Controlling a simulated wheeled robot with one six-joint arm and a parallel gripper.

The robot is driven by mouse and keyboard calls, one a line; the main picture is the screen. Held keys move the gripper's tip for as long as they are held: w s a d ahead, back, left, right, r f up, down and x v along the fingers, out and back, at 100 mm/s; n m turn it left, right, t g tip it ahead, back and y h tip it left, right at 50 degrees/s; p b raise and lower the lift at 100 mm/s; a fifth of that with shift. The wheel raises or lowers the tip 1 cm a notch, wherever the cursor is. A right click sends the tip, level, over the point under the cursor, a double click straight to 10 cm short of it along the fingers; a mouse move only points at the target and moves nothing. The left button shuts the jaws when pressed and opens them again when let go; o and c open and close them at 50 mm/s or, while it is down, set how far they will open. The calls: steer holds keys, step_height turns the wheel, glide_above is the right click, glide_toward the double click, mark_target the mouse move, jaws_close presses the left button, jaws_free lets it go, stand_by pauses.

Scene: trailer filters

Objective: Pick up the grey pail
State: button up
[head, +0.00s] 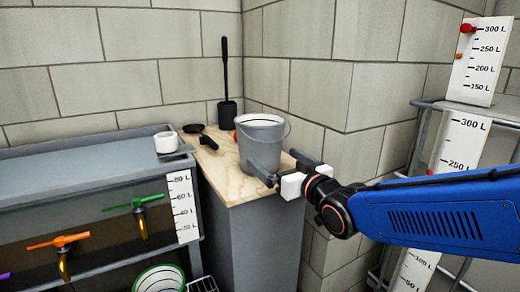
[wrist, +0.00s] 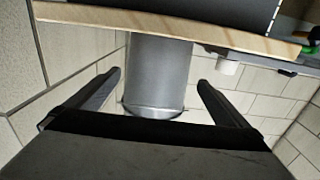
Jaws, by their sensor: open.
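The grey pail (head: 262,140) stands upright on the wooden top of the corner cabinet in the head view. It has a white rim and a thin wire handle. In the wrist view the pail (wrist: 158,75) looks upside down and lies between the two fingers. My gripper (head: 277,162) is open at the pail's front right side, with one finger in front of the pail's lower wall and the other to its right. In the wrist view my gripper (wrist: 160,78) shows clear gaps on both sides of the pail. Whether the fingers touch it cannot be told.
The wooden top (head: 230,186) also bears a black brush in a holder (head: 226,95) behind the pail and a dark pan-like item (head: 207,141) to its left. A white cup (head: 166,143) sits on the grey tank at left. Block walls stand close behind and right.

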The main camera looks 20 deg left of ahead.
steer(key=shift+x, duration=4.95)
steer(key=shift+w+d+r, duration=0.15)
steer(key=shift+c, duration=0.6)
steer(key=c, duration=0.8)
